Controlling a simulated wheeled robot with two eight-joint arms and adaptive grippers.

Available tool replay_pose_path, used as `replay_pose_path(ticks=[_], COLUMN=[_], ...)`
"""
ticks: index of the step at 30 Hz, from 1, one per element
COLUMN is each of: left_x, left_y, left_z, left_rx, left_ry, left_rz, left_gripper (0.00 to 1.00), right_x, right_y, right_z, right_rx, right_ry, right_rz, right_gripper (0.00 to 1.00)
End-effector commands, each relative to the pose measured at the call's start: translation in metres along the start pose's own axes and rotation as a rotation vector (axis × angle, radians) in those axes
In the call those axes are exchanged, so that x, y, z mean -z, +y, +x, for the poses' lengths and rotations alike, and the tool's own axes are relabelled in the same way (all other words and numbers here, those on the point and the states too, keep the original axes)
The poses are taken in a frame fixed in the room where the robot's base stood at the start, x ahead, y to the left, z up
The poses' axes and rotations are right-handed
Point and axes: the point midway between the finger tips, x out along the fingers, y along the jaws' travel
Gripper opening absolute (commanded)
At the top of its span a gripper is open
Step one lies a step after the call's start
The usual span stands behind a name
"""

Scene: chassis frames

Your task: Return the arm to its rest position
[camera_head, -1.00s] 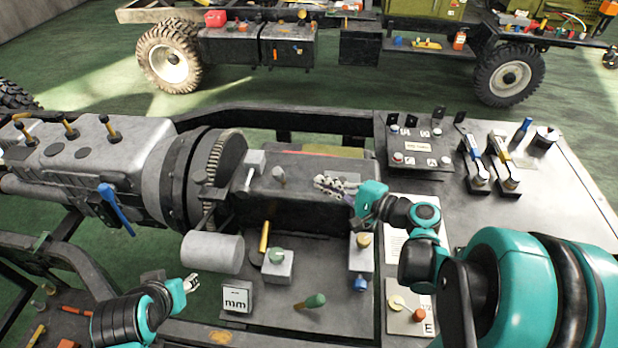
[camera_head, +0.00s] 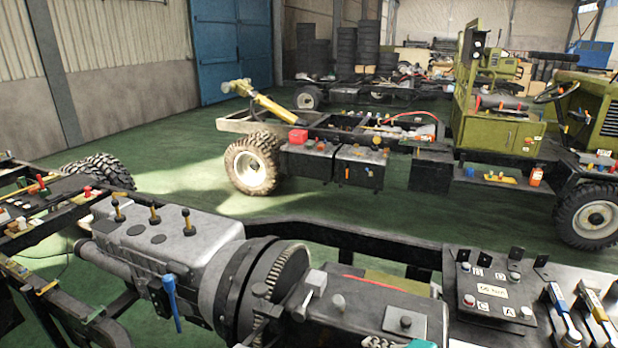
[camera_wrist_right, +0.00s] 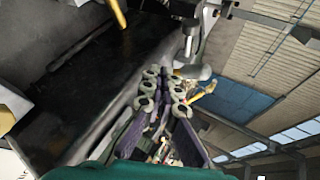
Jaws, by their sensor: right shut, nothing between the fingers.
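The tip of my right gripper (camera_head: 380,342) just shows at the bottom edge of the head view, with a bit of teal arm beside it. It is in front of the dark housing (camera_head: 345,318) behind the clutch ring. In the right wrist view the right gripper (camera_wrist_right: 165,80) has its fingers together with nothing held. A grey knob (camera_wrist_right: 192,68) on a stem is close beyond the fingertips there; I cannot tell if they touch. The rest of my right arm and all of my left arm are out of the head view.
A grey gearbox (camera_head: 165,250) with upright levers and a blue handle (camera_head: 171,300) fills the lower left. A switch panel (camera_head: 495,290) and clamps with blue and yellow handles (camera_head: 592,305) stand at right. Green floor (camera_head: 330,215) separates this chassis from another one behind.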

Motion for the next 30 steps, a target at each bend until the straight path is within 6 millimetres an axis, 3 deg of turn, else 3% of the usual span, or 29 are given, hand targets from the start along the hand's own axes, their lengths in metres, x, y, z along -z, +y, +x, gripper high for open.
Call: replay_pose_path(ticks=[1, 6, 15, 21, 30], left_x=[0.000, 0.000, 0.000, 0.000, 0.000], left_y=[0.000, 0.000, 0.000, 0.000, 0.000], left_z=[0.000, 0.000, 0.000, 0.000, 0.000], left_rx=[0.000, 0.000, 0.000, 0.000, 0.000], left_ry=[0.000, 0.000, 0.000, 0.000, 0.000], left_rz=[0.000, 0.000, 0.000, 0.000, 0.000], left_gripper=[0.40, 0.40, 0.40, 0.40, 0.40], right_x=[-0.015, -0.041, -0.051, -0.048, -0.048], right_y=[0.008, 0.037, 0.063, 0.065, 0.065], right_z=[-0.001, -0.017, -0.064, -0.077, -0.078], right_rx=[-0.076, -0.322, -0.623, -0.686, -0.689], right_ry=[0.000, 0.021, 0.053, 0.063, 0.065], right_rz=[-0.087, -0.413, -0.939, -1.065, -1.070], right_gripper=[0.00, 0.00, 0.00, 0.00, 0.00])
